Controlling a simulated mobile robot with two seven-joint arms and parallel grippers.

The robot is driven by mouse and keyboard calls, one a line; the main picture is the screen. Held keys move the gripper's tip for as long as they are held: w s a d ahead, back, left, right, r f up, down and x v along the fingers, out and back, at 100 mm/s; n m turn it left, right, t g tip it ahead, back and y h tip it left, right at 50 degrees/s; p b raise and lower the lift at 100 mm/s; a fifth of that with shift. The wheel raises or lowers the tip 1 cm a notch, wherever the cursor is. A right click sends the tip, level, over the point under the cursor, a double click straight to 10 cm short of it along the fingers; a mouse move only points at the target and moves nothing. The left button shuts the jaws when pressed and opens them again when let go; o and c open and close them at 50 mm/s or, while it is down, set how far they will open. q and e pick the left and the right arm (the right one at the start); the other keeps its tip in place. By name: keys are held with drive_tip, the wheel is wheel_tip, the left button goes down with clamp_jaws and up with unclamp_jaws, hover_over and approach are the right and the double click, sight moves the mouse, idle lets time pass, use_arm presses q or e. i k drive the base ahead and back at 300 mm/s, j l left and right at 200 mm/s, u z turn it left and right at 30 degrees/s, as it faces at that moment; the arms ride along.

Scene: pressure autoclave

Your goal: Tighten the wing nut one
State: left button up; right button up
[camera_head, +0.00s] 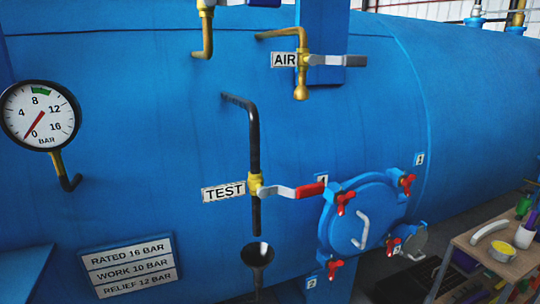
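A round blue hatch cover (378,206) with a pale curved handle (362,230) sits on the tank's lower right. Several red wing nuts are spaced around its rim: the upper-left wing nut (345,202), the upper-right wing nut (407,183), the lower-right wing nut (393,246) and the lower-left wing nut (334,268). How tight each nut is cannot be told. Neither gripper is in view.
The TEST valve's red-tipped lever (300,191) reaches close to the upper-left nut. Above is the AIR valve (303,62). The pressure gauge (40,115) reads near 0. A funnel (258,256) stands below the TEST pipe. A wooden bench (482,256) with items stands at right.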

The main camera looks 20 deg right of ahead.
sight(407, 183)
drive_tip(key=z, duration=1.45)
